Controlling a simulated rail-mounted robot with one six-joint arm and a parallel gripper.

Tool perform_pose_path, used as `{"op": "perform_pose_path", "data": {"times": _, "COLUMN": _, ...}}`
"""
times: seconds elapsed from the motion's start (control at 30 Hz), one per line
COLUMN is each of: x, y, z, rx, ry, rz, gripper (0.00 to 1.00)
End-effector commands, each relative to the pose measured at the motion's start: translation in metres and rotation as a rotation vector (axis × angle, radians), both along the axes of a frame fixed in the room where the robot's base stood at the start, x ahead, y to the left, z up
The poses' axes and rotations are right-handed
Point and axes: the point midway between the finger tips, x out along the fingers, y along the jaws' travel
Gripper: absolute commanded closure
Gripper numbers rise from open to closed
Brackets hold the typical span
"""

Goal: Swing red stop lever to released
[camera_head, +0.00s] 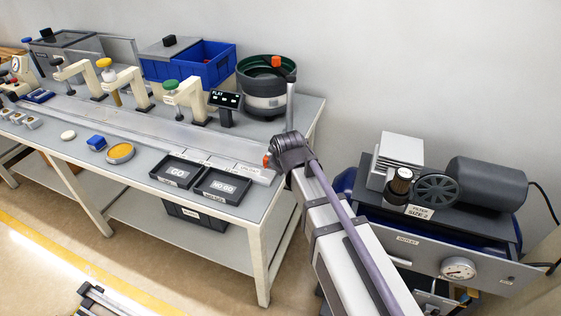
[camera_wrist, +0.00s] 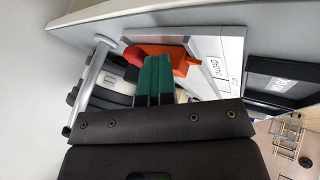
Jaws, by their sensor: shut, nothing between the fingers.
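The red stop lever (camera_head: 266,161) shows as a small orange-red piece at the right end of the long track in the head view, partly hidden by my arm. In the wrist view the lever (camera_wrist: 184,58) is an orange-red block with a redder rounded end at left, just beyond my fingers. My gripper (camera_wrist: 156,62) has two dark green fingers, shut together with nothing between them. They overlap the lever's middle in the picture; I cannot tell whether they touch it.
A grey post (camera_wrist: 92,78) stands left of the fingers. The long track (camera_head: 150,125) runs along the bench. The GO tray (camera_head: 178,172) and NO GO tray (camera_head: 222,186) lie at the bench front. The bowl feeder (camera_head: 265,102) stands behind. A motor unit (camera_head: 487,184) is at right.

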Motion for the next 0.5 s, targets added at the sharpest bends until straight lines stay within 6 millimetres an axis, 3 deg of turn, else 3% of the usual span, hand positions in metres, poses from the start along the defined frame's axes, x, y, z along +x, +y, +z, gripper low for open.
{"op": "perform_pose_path", "data": {"times": 0.07, "x": 0.007, "y": -0.003, "z": 0.002, "rx": -0.005, "ry": -0.013, "rz": -0.006, "gripper": 1.0}}
{"op": "perform_pose_path", "data": {"times": 0.5, "x": -0.002, "y": 0.011, "z": 0.001, "rx": -0.004, "ry": -0.011, "rz": -0.005, "gripper": 1.0}}
